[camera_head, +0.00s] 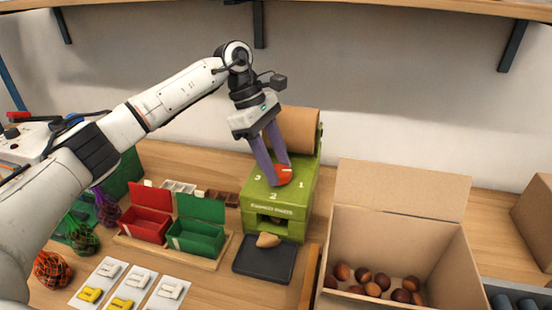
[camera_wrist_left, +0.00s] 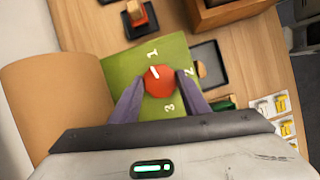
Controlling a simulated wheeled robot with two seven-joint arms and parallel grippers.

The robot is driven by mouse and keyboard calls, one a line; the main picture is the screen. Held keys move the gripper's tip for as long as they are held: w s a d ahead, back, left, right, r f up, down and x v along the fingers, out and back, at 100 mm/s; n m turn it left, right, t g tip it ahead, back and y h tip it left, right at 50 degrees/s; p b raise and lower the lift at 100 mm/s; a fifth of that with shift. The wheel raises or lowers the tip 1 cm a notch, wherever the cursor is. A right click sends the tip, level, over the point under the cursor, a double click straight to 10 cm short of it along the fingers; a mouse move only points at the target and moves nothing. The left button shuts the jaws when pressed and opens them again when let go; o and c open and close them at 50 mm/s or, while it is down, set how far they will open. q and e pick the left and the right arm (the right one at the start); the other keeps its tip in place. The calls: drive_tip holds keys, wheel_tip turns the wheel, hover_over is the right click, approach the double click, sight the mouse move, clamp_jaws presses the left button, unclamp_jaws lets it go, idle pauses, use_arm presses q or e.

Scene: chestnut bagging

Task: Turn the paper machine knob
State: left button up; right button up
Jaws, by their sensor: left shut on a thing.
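The green paper machine (camera_head: 272,205) stands on the table with a brown paper roll (camera_head: 300,128) behind its top. Its round red knob (camera_head: 284,176) sits on the top face among the printed numbers 1, 2 and 3. The knob also shows in the left wrist view (camera_wrist_left: 160,84), where its white mark points towards the 1. My left gripper (camera_head: 279,180) reaches down from above. Its two purple fingers are shut on the knob, one at each side, as the left wrist view (camera_wrist_left: 160,88) shows. My right gripper is in neither view.
A black tray (camera_head: 250,273) with a tan scoop-like piece lies in front of the machine. Red (camera_head: 147,224) and green (camera_head: 196,238) bins stand to the left. An open cardboard box (camera_head: 450,262) with several chestnuts stands to the right. A shelf (camera_head: 330,8) runs above.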

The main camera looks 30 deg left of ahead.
use_arm(q)
drive_tip(key=shift+w+r+m+g+p, duration=0.1)
drive_tip(key=shift+m+g+p, duration=0.35)
drive_tip(key=shift+m, duration=0.65)
drive_tip(key=o, duration=1.1)
drive_tip(key=shift+c, duration=0.2)
